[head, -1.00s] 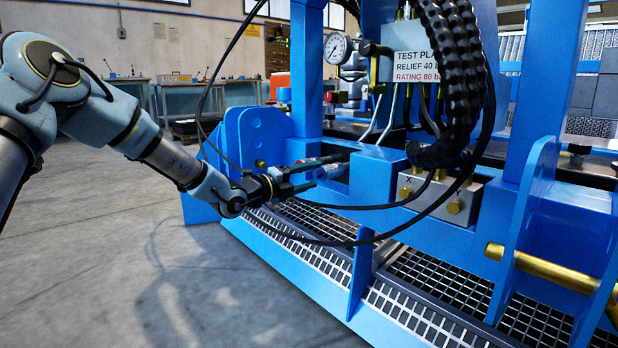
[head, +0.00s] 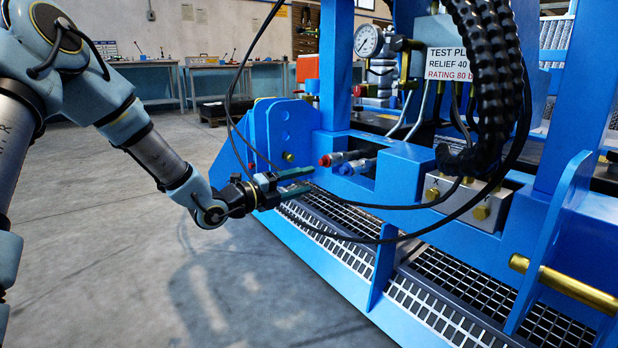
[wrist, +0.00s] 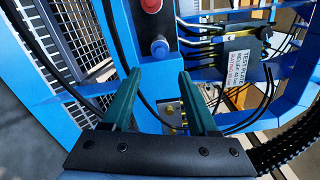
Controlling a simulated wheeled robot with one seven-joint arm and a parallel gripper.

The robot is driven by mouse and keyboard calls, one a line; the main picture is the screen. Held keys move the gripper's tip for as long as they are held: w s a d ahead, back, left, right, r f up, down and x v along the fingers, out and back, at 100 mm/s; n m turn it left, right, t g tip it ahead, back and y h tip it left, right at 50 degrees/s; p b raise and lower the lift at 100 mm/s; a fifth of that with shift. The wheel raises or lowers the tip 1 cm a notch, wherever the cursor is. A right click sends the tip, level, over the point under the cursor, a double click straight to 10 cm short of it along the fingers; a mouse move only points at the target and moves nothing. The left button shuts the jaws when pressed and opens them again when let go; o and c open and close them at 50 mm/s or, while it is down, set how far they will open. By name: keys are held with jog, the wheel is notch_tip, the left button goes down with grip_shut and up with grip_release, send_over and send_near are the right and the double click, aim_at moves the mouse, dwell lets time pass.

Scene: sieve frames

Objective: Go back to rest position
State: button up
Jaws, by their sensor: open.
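My gripper (head: 296,182) is open and empty, with its two green fingers apart, left of and slightly below two hose couplings in the head view. One coupling has a red cap (head: 327,160) and the other a blue cap (head: 345,169); both stick out of an opening in the blue frame (head: 400,160). In the wrist view the red cap (wrist: 151,5) and blue cap (wrist: 159,47) lie beyond the open fingers (wrist: 155,100), with a visible gap.
Black hoses (head: 345,206) loop close around my gripper and along the frame. A metal grating (head: 340,230) lies below. A gauge (head: 369,41) and a test plate sign (head: 446,63) are above. The grey floor (head: 110,230) at left is clear.

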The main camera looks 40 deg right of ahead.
dwell(0.3)
jog(key=w+a+n+t+y+p, duration=0.65)
jog(key=w+a+n, duration=0.4)
jog(key=a, duration=0.35)
jog(key=w+a+r+n+y+p, duration=0.1)
jog(key=a+n+y+p, duration=0.1)
jog(key=a+n+y, duration=0.5)
jog(key=a+r+n+p, duration=0.2)
jog(key=a+n, duration=0.2)
jog(key=a, duration=0.7)
jog(key=s+a+r+n+g+y+p, duration=0.2)
jog(key=s+a+r+n+p, duration=0.1)
jog(key=s+a+n, duration=0.45)
jog(key=s+a+r+n+g+y+p, duration=0.1)
jog(key=s+a+r+n+y+p, duration=0.15)
jog(key=s+a+n, duration=0.45)
jog(key=a+r+n+p, duration=0.1)
jog(key=a+r+p, duration=0.1)
jog(key=r+p, duration=1.7)
jog(key=a+r+n+p, duration=0.1)
jog(key=a+r+p, duration=0.1)
jog(key=r+p, duration=1.7)
jog(key=shift+r+g, duration=0.35)
jog(key=shift+g, duration=0.1)
